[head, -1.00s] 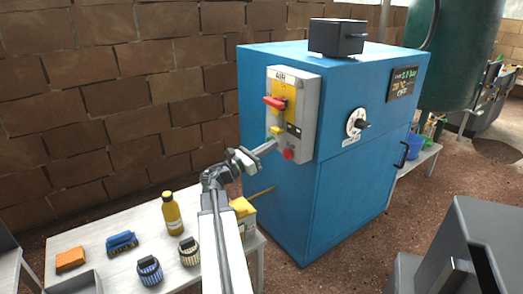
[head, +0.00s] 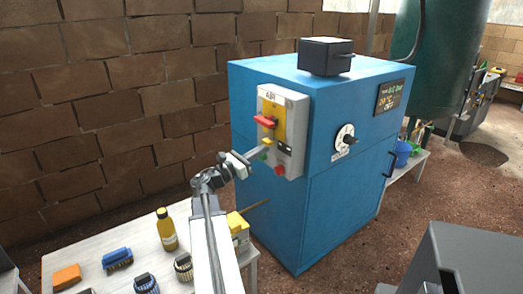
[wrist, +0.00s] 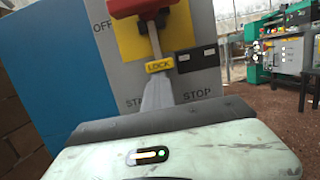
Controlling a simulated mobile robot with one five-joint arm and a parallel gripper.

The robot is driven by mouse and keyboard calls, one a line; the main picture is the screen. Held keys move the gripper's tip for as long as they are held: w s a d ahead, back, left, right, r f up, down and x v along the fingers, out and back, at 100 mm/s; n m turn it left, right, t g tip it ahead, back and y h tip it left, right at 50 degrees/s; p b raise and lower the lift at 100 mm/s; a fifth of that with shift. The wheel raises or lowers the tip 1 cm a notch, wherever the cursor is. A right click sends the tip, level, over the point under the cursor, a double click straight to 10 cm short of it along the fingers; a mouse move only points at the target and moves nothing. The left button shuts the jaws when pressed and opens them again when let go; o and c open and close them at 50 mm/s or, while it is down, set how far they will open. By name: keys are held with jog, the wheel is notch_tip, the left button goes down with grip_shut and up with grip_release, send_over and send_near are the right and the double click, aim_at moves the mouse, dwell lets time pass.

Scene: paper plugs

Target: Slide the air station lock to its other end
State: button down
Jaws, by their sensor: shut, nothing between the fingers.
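The air station (head: 296,110) is a grey panel on the side of a blue cabinet. It has a yellow plate with a red lever (head: 265,121) near the top. The lock is a small yellow tab marked LOCK (wrist: 159,66), below the lever in the wrist view; it also shows in the head view (head: 267,142). My gripper (wrist: 157,90) is shut and empty. Its tips are just below the lock in the wrist view; I cannot tell whether they touch it. The gripper covers most of the panel between the START and STOP labels.
A red button (head: 280,170) is low on the panel. A dial (head: 345,140) and a dark display (head: 391,99) are on the cabinet. A table on the left holds a yellow bottle (head: 167,232), a blue brush-like block (head: 117,258) and an orange block (head: 66,277).

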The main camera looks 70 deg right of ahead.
jog(key=shift+r, duration=0.2)
jog(key=f+b, duration=0.2)
jog(key=b, duration=0.1)
jog(key=f+b, duration=0.2)
jog(key=f, duration=0.1)
jog(key=shift+w+a+f+b, duration=0.15)
jog(key=shift+a+f+b, duration=0.05)
jog(key=shift+f+b, duration=0.2)
jog(key=r+b+v, duration=0.1)
jog(key=v, duration=0.8)
jog(key=shift+a, duration=0.2)
